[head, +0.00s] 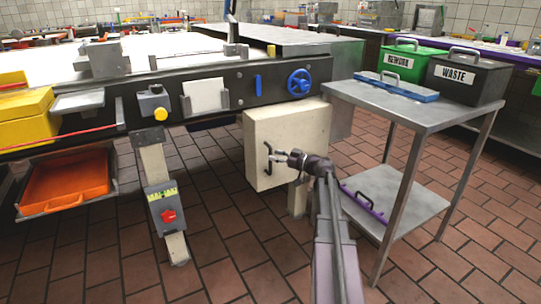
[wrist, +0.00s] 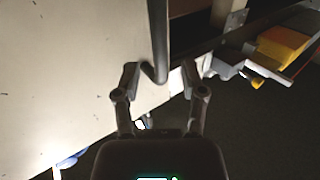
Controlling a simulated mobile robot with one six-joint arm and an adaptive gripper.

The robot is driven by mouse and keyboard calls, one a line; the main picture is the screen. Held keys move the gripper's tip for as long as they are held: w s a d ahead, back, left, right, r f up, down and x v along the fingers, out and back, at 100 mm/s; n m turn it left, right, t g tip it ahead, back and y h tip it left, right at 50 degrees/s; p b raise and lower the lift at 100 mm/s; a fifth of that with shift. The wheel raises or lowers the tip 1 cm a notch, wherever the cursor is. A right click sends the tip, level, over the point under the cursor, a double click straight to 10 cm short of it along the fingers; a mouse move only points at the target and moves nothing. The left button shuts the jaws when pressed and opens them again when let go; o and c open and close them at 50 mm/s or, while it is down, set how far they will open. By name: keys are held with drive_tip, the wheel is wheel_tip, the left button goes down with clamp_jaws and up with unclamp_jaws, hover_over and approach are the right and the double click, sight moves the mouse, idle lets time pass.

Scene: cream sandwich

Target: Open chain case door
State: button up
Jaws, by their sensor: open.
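The chain case door (head: 290,125) is a cream panel under the conveyor in the head view, apparently closed. Its dark upright handle (head: 268,160) sits near the panel's left edge. In the wrist view the cream door (wrist: 60,80) fills the left side, and the lower end of the handle (wrist: 162,40) lies between my fingertips in the picture. My gripper (wrist: 168,72) is open, with one finger on each side of the handle's bend. In the head view my gripper (head: 279,160) is just right of the handle. I cannot tell whether the fingers touch it.
A steel side table (head: 400,108) stands to the right, carrying a green REWORK bin (head: 412,62) and a black WASTE bin (head: 468,78). A purple-edged item lies on its lower shelf. A conveyor leg with a red button (head: 167,215) stands left. Tiled floor between is clear.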

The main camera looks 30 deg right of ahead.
drive_tip(key=shift+x, duration=1.3)
drive_tip(key=shift+s, duration=0.1)
clamp_jaws()
